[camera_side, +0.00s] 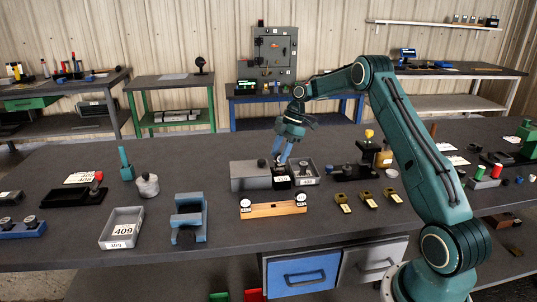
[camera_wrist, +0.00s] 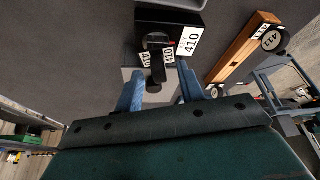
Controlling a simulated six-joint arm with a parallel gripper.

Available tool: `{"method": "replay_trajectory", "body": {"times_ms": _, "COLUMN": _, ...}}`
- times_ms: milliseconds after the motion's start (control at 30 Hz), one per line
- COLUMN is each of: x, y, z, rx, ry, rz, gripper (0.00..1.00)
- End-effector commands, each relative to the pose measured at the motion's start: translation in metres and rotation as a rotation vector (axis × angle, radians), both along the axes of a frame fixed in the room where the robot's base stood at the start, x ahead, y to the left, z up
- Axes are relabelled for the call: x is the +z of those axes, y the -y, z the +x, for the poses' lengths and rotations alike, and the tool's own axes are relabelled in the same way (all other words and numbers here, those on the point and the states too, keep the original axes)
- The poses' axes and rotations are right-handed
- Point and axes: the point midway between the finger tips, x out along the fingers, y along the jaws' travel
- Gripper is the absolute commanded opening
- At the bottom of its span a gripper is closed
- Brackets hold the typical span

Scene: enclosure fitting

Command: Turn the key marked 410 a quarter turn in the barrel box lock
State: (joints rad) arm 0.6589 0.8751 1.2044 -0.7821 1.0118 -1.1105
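The barrel box lock (camera_side: 283,183) is a small black box on the bench with a white label. In the wrist view the lock (camera_wrist: 175,18) shows the label 410 (camera_wrist: 190,42). A dark key (camera_wrist: 157,72) with small white tags stands at the lock's face; one tag seems to read 410. How deep the key sits cannot be told. My gripper (camera_side: 281,164) points down just above the lock. In the wrist view my gripper's fingers (camera_wrist: 160,82) are apart, one on each side of the key, with a visible gap to it.
A grey block (camera_side: 250,182) stands left of the lock, and a grey tray (camera_side: 316,180) stands right. A wooden key rack (camera_side: 273,211) with round-headed keys lies in front; one reads 411 in the wrist view. Several brass padlocks (camera_side: 368,201) lie to the right.

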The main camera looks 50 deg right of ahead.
Motion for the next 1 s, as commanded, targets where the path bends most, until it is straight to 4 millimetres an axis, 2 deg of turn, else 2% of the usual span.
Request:
{"method": "replay_trajectory", "body": {"times_ms": 400, "x": 0.042, "y": 0.017, "z": -0.007, "rx": 0.0, "ry": 0.002, "rz": -0.003, "gripper": 0.39}}
{"method": "replay_trajectory", "body": {"times_ms": 700, "x": 0.057, "y": 0.022, "z": -0.01, "rx": 0.001, "ry": 0.0, "rz": 0.0, "gripper": 0.39}}
{"method": "replay_trajectory", "body": {"times_ms": 1000, "x": 0.062, "y": 0.024, "z": -0.011, "rx": 0.0, "ry": 0.0, "rz": -0.001, "gripper": 0.39}}
